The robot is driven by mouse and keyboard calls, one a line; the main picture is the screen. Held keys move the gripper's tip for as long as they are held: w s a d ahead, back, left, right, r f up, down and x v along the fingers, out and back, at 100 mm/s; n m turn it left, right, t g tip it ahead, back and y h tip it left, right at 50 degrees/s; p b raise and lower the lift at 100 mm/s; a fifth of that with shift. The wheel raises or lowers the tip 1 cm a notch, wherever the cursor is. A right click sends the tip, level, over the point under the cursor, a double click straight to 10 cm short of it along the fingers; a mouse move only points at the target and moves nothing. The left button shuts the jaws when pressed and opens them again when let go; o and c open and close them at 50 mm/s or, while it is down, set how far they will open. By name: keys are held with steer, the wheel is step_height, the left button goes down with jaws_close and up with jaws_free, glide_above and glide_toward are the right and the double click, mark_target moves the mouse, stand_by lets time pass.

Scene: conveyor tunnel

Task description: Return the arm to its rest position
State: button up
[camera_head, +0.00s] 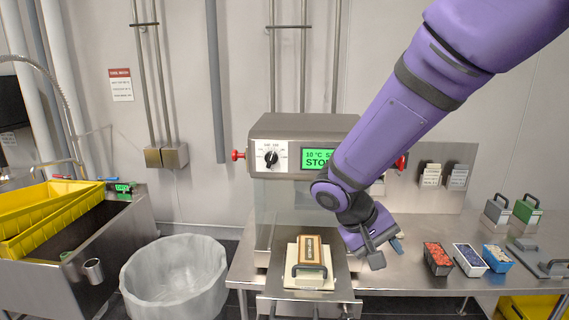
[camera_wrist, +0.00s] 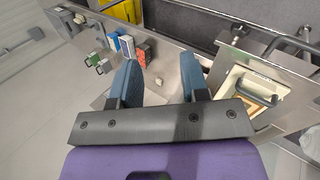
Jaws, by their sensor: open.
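My purple arm reaches down from the upper right in the head view. My gripper (camera_head: 384,252) hangs above the steel table, to the right of the conveyor machine (camera_head: 290,150). In the wrist view my gripper (camera_wrist: 160,85) shows two blue-grey fingers spread apart with nothing between them. A cream tray (camera_head: 330,280) with a brown block and a dark handle on it lies at the machine's front, to the left of my gripper. The tray also shows in the wrist view (camera_wrist: 236,82), to the right of the fingers.
A lined bin (camera_head: 175,275) and a sink with yellow crates (camera_head: 50,215) are at left. A small pale piece (camera_wrist: 158,81) lies on the table.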

steer(key=s+d+r+t+y, duration=0.2)
steer(key=s+d+r, duration=0.3)
steer(key=s+r, duration=0.3)
steer(key=s+d+r+m+t+y, duration=0.1)
steer(key=s+d+r+t+y, duration=0.2)
steer(key=s+d+r+y, duration=0.2)
steer(key=s+d+r, duration=0.1)
steer(key=s+r, duration=0.2)
steer(key=s, duration=0.1)
steer(key=shift+r+t, duration=0.2)
steer(key=shift+t, duration=0.1)
